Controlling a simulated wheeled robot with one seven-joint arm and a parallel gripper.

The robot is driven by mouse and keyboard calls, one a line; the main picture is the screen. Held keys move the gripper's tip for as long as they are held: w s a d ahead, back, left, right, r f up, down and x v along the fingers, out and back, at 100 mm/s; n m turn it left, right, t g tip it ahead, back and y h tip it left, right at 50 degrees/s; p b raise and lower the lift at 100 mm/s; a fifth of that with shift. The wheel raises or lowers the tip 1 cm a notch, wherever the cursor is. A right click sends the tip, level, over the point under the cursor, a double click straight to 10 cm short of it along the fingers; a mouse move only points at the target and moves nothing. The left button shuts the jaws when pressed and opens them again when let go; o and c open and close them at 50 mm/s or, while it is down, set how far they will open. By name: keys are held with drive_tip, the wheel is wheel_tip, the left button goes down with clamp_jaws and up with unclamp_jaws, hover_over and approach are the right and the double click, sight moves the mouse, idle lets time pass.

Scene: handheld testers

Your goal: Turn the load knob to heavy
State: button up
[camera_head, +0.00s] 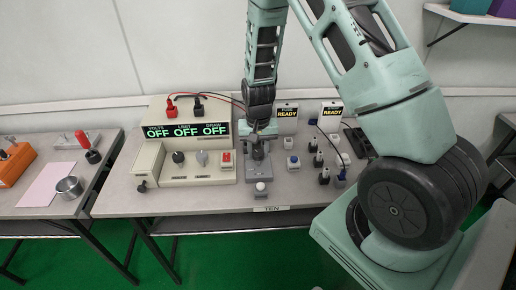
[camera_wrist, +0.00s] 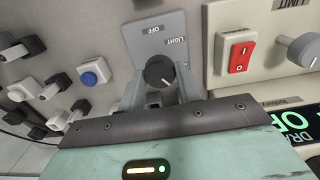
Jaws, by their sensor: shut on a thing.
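The load knob (camera_wrist: 160,71) is round and black, on a grey plate (camera_wrist: 155,40) with the labels OFF and LIGHT, upside down in the wrist view. A pale pointer mark shows on the knob's face. No heavy label is visible; the gripper hides part of the plate. My gripper (camera_wrist: 160,88) is shut on the knob, a finger on either side. In the head view my gripper (camera_head: 258,131) points down onto the small grey load box (camera_head: 257,168), and the knob is hidden there.
Left of the box stands a cream supply (camera_head: 190,172) with knobs, a red switch (camera_wrist: 240,57) and three OFF readouts. Red and black leads run behind my arm. Several plugs and a blue button (camera_wrist: 89,79) stand right of the box. A white button (camera_head: 261,187) is in front.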

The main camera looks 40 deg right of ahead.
sight(258, 153)
drive_tip(key=m+p, duration=0.1)
drive_tip(key=m, duration=0.5)
drive_tip(key=shift+m+p, duration=0.3)
drive_tip(key=shift+p, duration=0.05)
idle(0.3)
drive_tip(key=o, duration=1)
drive_tip(key=shift+r, duration=0.15)
wheel_tip(258, 153, up, 17)
